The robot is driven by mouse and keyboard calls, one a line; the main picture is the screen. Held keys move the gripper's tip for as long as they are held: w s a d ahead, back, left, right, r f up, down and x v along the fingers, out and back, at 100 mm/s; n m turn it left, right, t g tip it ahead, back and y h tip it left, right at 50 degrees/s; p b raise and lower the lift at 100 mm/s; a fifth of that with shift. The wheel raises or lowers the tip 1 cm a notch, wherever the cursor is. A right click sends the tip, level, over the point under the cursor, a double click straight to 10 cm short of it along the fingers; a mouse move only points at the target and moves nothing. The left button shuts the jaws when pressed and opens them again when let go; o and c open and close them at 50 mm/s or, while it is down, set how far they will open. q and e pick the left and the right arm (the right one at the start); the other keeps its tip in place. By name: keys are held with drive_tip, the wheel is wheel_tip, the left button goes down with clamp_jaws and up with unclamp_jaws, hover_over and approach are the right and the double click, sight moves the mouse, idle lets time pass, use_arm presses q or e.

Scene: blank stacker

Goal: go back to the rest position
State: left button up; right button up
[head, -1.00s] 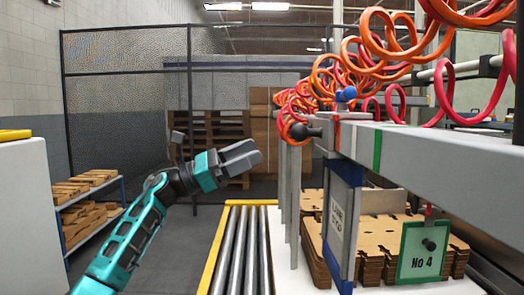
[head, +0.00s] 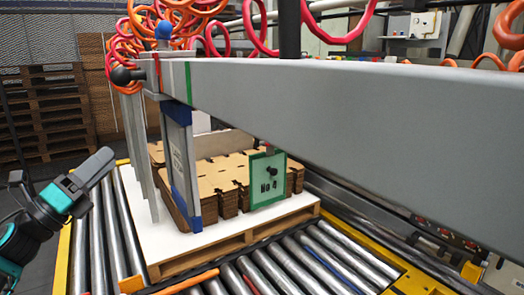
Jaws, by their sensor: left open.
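My left gripper (head: 95,170) is at the left of the head view, over the near-left end of the roller conveyor. Its grey fingers point up and to the right, and it is open with nothing in it. It is apart from the stacker's upright posts. My right gripper is not in view.
A long grey beam (head: 340,110) crosses the view from centre to right. Below it, stacks of brown cardboard blanks (head: 225,180) sit on a white-topped pallet (head: 235,240) with a green "No 4" sign (head: 267,180). Metal rollers (head: 290,262) run in front. Wooden pallets (head: 45,115) stand behind left.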

use_arm(q)
drive_tip(key=s+d+f+n+y, duration=0.2)
drive_tip(key=d+f+n+y, duration=0.1)
drive_tip(key=f+n, duration=0.45)
drive_tip(key=s+d+f+n+y, duration=0.2)
drive_tip(key=f+n+y, duration=0.2)
drive_tip(key=f+n, duration=0.35)
drive_tip(key=s+d+f+n+y, duration=0.3)
drive_tip(key=f+n, duration=0.3)
drive_tip(key=f, duration=0.2)
drive_tip(key=s+d+f+n+g, duration=0.4)
drive_tip(key=s+d+f+n, duration=0.15)
drive_tip(key=s+f, duration=0.2)
drive_tip(key=s+d+f+n+g, duration=0.4)
drive_tip(key=s+f+n, duration=0.3)
drive_tip(key=s, duration=0.2)
drive_tip(key=s+a+r+y+p, duration=0.1)
drive_tip(key=a+r+p, duration=0.2)
drive_tip(key=r+p, duration=0.5)
drive_tip(key=p, duration=0.5)
drive_tip(key=shift+r+y, duration=0.4)
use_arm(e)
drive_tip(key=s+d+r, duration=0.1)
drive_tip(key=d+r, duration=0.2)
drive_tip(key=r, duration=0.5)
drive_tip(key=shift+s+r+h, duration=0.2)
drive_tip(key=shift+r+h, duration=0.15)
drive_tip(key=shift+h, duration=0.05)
